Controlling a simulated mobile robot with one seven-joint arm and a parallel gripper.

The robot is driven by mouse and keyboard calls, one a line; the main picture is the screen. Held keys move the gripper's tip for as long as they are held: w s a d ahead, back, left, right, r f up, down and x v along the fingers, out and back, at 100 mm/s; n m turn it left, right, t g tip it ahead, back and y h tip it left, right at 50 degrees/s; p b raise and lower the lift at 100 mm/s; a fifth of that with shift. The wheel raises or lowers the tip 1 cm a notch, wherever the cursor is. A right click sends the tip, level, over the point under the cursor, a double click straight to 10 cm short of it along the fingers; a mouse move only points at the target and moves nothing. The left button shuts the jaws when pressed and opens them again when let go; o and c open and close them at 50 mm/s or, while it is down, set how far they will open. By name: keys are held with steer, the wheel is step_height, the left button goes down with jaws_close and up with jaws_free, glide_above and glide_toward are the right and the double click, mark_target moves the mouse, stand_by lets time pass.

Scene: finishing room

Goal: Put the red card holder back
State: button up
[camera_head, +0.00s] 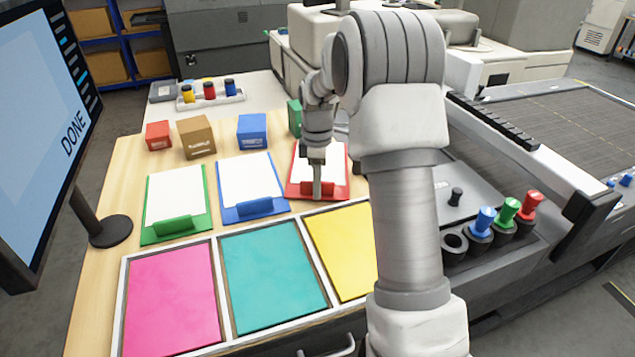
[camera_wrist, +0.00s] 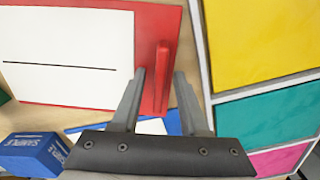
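The red card holder (camera_head: 340,188) is a flat red board with a white card and a raised red clip at its front edge. It lies on the wooden table, right of the blue and green ones, and also fills the upper left of the wrist view (camera_wrist: 150,18). My gripper (camera_head: 317,190) points down at the clip. In the wrist view, my gripper's fingers (camera_wrist: 160,74) are apart, with the clip between them and gaps on both sides. My arm hides part of the holder's right side in the head view.
A white-framed tray (camera_head: 216,272) with pink, teal and yellow panels lies directly in front. Green (camera_head: 208,218) and blue (camera_head: 286,204) card holders lie to the left. Small boxes, including a blue box (camera_head: 252,131), stand behind. A monitor (camera_head: 40,130) stands left; colored-handled stamps (camera_head: 508,212) stand right.

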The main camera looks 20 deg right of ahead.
step_height(320, 180, up, 12)
steer(key=r, duration=0.1)
steer(key=s+a+r+m+t, duration=0.1)
steer(key=s+a+r+m, duration=0.15)
steer(key=s+r, duration=0.2)
steer(key=s+a+m+t, duration=0.2)
steer(key=s+m, duration=0.3)
steer(key=s, duration=0.7)
steer(key=s+a+m+t, duration=0.2)
steer(key=s+a+m, duration=0.2)
steer(key=s, duration=0.9)
steer(key=shift+a+f+m+t+p, duration=0.15)
steer(key=shift+f+m+t+p, duration=0.15)
steer(key=shift+m, duration=0.65)
steer(key=shift+s, duration=0.1)
